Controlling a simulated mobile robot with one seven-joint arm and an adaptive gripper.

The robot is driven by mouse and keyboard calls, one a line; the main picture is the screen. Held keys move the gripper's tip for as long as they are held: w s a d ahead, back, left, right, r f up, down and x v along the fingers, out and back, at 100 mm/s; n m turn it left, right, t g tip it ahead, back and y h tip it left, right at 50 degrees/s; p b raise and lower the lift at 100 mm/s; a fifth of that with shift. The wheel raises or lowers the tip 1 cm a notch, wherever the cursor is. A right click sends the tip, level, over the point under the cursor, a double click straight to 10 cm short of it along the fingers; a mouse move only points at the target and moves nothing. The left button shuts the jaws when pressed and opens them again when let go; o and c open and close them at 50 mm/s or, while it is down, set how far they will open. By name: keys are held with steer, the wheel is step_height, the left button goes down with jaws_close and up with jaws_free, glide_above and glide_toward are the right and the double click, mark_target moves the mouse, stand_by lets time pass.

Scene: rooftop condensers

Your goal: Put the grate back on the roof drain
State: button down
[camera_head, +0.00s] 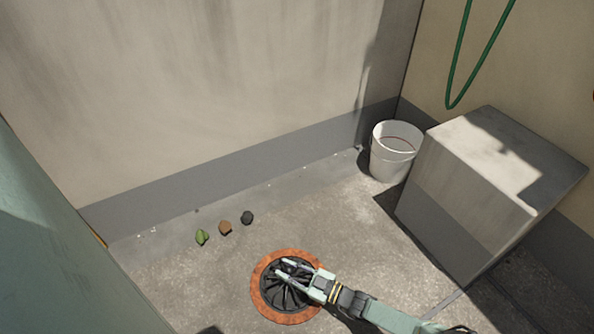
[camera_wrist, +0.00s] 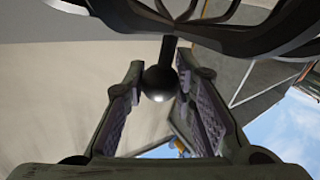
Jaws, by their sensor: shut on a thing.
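The roof drain is a round orange-brown ring (camera_head: 257,290) in the concrete floor. The dark slatted grate (camera_head: 280,298) shows inside the ring's outline; I cannot tell whether it rests on the drain or hangs above it. My gripper (camera_head: 284,268) reaches in from the lower right, over the ring. In the wrist view the gripper (camera_wrist: 160,75) is shut on the grate's black ball knob (camera_wrist: 160,84), with one finger on each side. A short stem joins the knob to the dark grate (camera_wrist: 232,42) at the top of that view. The gripper hides part of the grate.
A green leaf clump (camera_head: 202,237), a brown lump (camera_head: 225,228) and a dark stone (camera_head: 247,218) lie behind the drain. A white bucket (camera_head: 390,160) and a big grey block (camera_head: 468,195) stand right. A green hose (camera_head: 458,70) hangs on the wall. Floor left of the drain is clear.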

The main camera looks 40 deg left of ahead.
steer(key=shift+r, duration=0.1)
steer(key=shift+f, duration=0.2)
steer(key=c, duration=1.3)
jaws_free()
steer(key=shift+c, duration=0.2)
steer(key=shift+r, duration=0.2)
steer(key=d, duration=0.4)
steer(key=w+d, duration=0.1)
steer(key=d, duration=0.3)
steer(key=w+d, duration=0.1)
steer(key=d, duration=0.2)
steer(key=shift+w+d+f, duration=0.1)
steer(key=shift+w+d, duration=0.05)
steer(key=shift+d, duration=0.25)
steer(key=shift+p, duration=0.3)
